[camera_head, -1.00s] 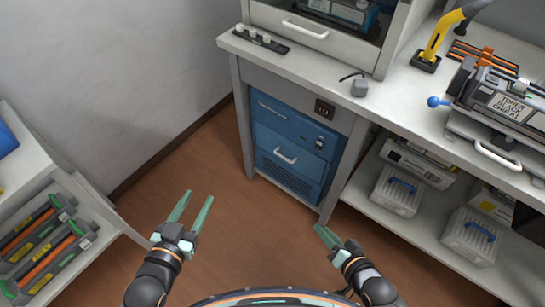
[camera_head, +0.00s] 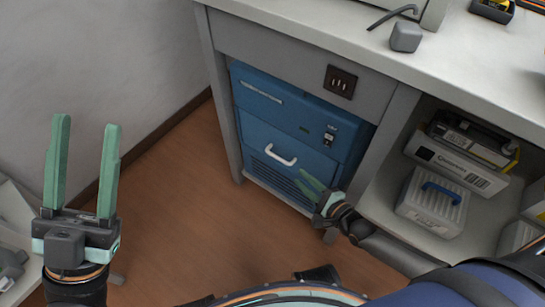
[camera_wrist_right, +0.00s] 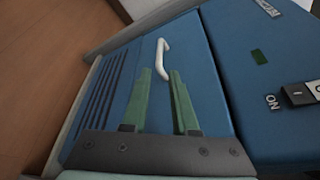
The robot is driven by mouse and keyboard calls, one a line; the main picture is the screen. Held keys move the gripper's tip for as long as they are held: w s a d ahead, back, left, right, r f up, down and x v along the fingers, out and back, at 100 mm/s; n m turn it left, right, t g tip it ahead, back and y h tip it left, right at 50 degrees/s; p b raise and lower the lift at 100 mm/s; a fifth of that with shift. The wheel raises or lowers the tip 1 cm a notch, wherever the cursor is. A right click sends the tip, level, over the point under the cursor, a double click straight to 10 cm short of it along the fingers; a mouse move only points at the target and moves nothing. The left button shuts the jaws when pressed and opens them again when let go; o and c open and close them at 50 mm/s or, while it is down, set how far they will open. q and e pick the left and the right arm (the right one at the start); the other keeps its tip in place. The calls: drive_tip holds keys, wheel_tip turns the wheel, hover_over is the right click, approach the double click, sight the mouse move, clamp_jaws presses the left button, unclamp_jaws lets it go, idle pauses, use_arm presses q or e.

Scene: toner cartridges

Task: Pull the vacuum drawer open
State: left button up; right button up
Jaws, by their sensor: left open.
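The blue vacuum unit (camera_head: 262,95) stands under the workbench. Its lower drawer front (camera_head: 262,136) looks closed and carries a white handle (camera_head: 281,156). In the right wrist view the handle (camera_wrist_right: 162,58) lies just beyond the fingertips, roughly in line with the gap between them. My right gripper (camera_head: 308,184) is in front of the drawer, lower right of the handle; its two fingers (camera_wrist_right: 161,80) are apart with nothing between them. My left gripper (camera_head: 86,125) is open and empty at the left, pointing up, away from the drawer.
The workbench leg (camera_head: 375,145) stands right of the unit. A shelf with a grey box with a blue handle (camera_head: 433,203) is further right. A socket (camera_head: 341,81) is on the bench front. The brown floor (camera_head: 185,220) before the unit is clear.

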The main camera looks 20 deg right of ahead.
sight(278, 157)
drive_tip(key=b+x, duration=0.4)
drive_tip(key=x, duration=0.7)
drive_tip(key=shift+a+b, duration=0.15)
drive_tip(key=shift+b, duration=0.25)
use_arm(q)
wheel_tip(278, 157, down, 6)
drive_tip(key=shift+d+m+g, duration=0.3)
drive_tip(key=shift+d, duration=0.05)
use_arm(e)
drive_tip(key=shift+w+a, duration=0.2)
drive_tip(key=shift+w, duration=0.25)
use_arm(q)
drive_tip(key=shift+w, duration=0.1)
use_arm(e)
clamp_jaws()
drive_tip(key=shift+d, duration=0.1)
